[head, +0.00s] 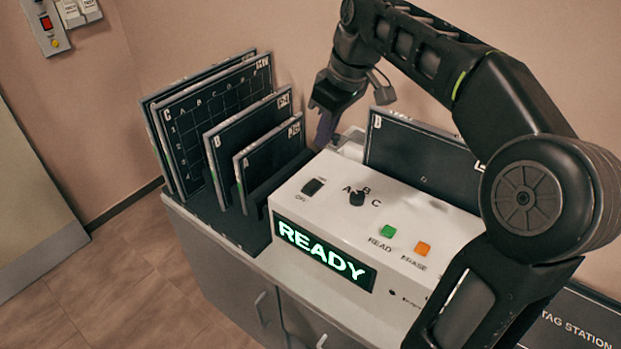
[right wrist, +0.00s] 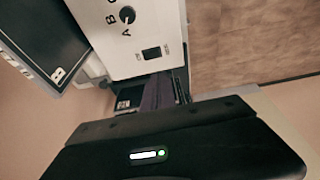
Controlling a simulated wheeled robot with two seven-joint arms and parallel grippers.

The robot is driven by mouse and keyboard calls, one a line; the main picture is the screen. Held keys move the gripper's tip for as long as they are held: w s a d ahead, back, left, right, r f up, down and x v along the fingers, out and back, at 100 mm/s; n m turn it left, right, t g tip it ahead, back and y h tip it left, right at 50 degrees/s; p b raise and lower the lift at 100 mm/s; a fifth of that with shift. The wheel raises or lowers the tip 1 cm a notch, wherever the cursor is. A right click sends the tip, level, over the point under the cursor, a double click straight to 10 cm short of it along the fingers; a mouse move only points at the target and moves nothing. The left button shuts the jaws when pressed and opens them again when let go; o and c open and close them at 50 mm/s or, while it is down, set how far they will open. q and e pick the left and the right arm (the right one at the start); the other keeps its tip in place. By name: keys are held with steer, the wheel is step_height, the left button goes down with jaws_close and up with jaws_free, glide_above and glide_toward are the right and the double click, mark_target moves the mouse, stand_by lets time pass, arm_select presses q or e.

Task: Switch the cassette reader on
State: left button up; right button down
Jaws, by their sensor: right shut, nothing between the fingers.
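The cassette reader (head: 400,245) is a white box on a cabinet, and its front display (head: 322,252) is lit with green READY. On its top are a dark rocker switch (head: 312,187), a selector knob (head: 357,198) marked A, B, C, a green READ button (head: 388,232) and an orange ERASE button (head: 423,248). My right gripper (head: 325,132) is shut and empty, beyond the reader's back left corner and apart from the switch. In the right wrist view its fingers (right wrist: 158,92) lie below the reader's edge, close to the switch (right wrist: 151,53). My left gripper is not in view.
Several dark cassettes (head: 221,115) stand in a rack left of the reader. A cassette marked B (head: 425,150) stands upright behind the reader. A TAG STATION plate (head: 580,322) is at the lower right. My right arm covers the reader's right end.

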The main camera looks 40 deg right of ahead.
steer(key=p, duration=0.1)
glide_toward(309, 190)
steer(key=x, duration=0.5)
steer(key=shift+w+a, duration=0.2)
steer(key=shift+w, duration=0.15)
steer(key=shift+f, duration=0.75)
steer(key=shift+f+b, duration=0.3)
steer(key=shift+a, duration=0.1)
steer(key=shift+r, duration=0.1)
